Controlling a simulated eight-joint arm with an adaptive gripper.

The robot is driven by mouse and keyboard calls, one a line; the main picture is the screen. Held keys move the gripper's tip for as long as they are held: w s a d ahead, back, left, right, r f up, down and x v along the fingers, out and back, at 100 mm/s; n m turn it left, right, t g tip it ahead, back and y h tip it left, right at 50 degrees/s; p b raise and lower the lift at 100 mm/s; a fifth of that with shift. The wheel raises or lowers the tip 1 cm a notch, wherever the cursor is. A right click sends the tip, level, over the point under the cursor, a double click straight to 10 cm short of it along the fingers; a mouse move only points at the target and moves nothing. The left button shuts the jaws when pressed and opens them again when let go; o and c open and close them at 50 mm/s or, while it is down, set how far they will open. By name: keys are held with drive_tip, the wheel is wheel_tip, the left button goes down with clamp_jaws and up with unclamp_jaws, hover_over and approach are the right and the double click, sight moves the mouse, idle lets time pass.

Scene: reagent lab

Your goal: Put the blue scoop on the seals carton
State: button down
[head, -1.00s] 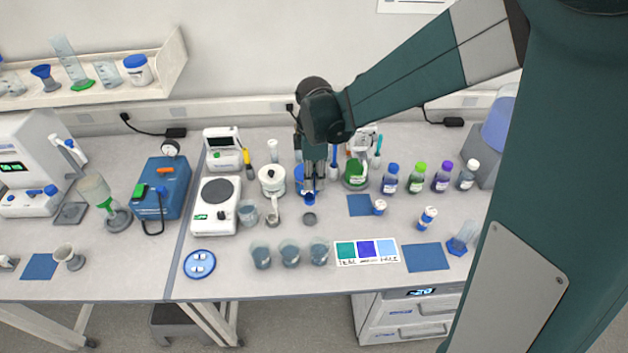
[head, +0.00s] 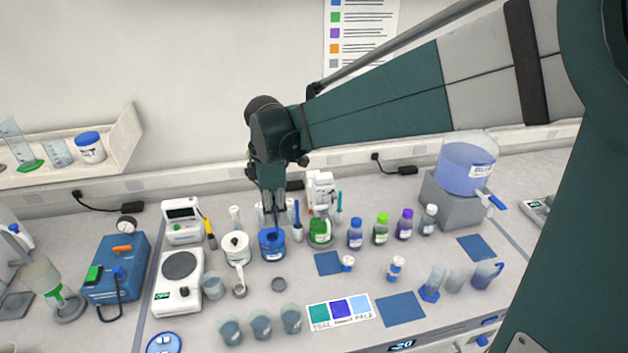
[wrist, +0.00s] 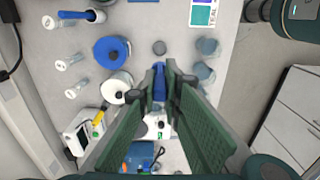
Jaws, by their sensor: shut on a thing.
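My gripper (head: 271,207) is above the blue-topped jar (head: 272,245) at the back middle of the bench. In the wrist view my gripper (wrist: 161,75) is shut on the blue scoop (wrist: 159,88), which shows as a narrow blue piece between the fingertips. In the head view the scoop (head: 266,229) is a small blue shape just below the fingers, overlapping the jar in the picture. A white box-like thing (head: 321,186) stands behind the green jar; I cannot tell whether it is the seals carton.
A white pot (head: 235,248) stands left of the blue jar, and a green jar (head: 320,233) stands right of it. Several capped bottles (head: 380,230) line the right. Beakers (head: 261,325) stand in front. Blue mats (head: 400,308) lie bare at front right.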

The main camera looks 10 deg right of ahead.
wheel_tip(320, 180, up, 8)
drive_tip(key=shift+f, duration=0.2)
drive_tip(key=shift+w+r, duration=0.2)
drive_tip(key=shift+r, duration=0.05)
drive_tip(key=w+d+r, duration=0.1)
drive_tip(key=w+d, duration=0.4)
drive_tip(key=w, duration=0.7)
drive_tip(key=w+d+r, duration=0.1)
drive_tip(key=w+d, duration=0.4)
drive_tip(key=w, duration=0.8)
drive_tip(key=w+d+f, duration=0.2)
drive_tip(key=w+d, duration=0.9)
drive_tip(key=w, duration=0.2)
drive_tip(key=shift+s+a+f+b, duration=0.15)
drive_tip(key=shift+f+b, duration=0.25)
drive_tip(key=shift+f, duration=2.25)
drive_tip(key=shift+f, duration=0.1)
wheel_tip(320, 180, down, 6)
